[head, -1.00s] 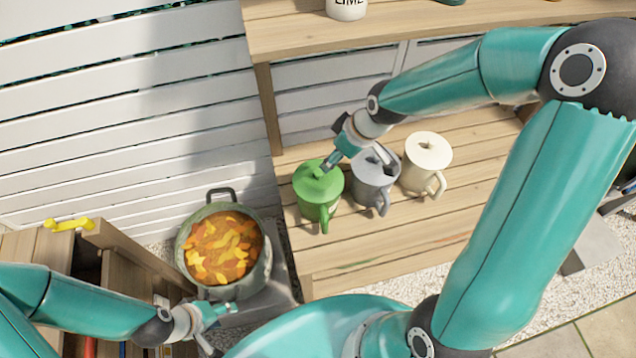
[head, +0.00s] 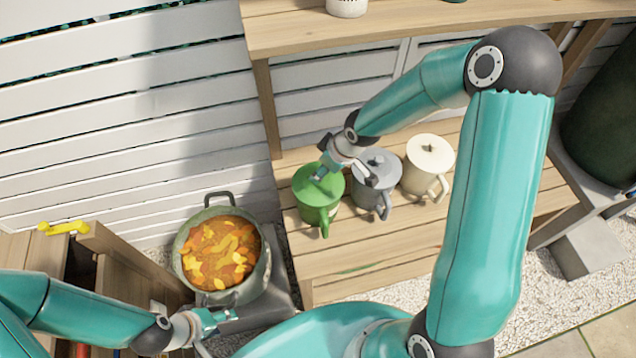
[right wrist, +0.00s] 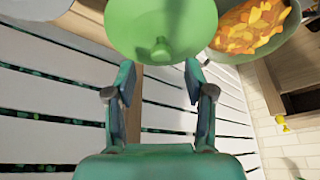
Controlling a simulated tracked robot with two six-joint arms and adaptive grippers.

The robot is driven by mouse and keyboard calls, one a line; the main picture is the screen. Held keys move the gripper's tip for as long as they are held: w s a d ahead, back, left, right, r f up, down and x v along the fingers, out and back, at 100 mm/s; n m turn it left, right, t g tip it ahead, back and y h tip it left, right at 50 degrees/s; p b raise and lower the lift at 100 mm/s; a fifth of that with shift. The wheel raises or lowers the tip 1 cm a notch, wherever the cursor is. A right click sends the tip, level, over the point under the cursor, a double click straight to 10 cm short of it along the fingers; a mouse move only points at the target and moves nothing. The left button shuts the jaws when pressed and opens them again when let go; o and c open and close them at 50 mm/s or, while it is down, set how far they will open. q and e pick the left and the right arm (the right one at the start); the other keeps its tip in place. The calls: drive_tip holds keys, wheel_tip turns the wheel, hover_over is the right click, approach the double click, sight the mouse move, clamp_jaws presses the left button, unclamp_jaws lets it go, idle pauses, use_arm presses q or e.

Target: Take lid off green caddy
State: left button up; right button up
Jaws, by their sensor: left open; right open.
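The green caddy (head: 318,208) stands on the wooden bench, left of a grey and a cream caddy, with its handle toward the front. Its green lid (head: 304,186) is on, and the lid with its small knob fills the top of the right wrist view (right wrist: 150,22). My right gripper (head: 325,170) is open at the lid. In the right wrist view its two fingers (right wrist: 157,72) stand on either side, just short of the knob. My left gripper (head: 222,316) is open and empty, low and in front of the pot.
The grey caddy (head: 368,196) stands close on the right, under my right wrist, and the cream caddy (head: 418,180) is beyond it. A shelf (head: 440,30) runs above.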

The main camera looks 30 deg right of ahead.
drive_tip(key=b+x, duration=0.2)
drive_tip(key=x, duration=0.2)
drive_tip(key=shift+a+f, duration=0.1)
drive_tip(key=shift+f, duration=0.25)
drive_tip(key=shift+r, duration=0.1)
drive_tip(key=shift+s, duration=0.15)
clamp_jaws()
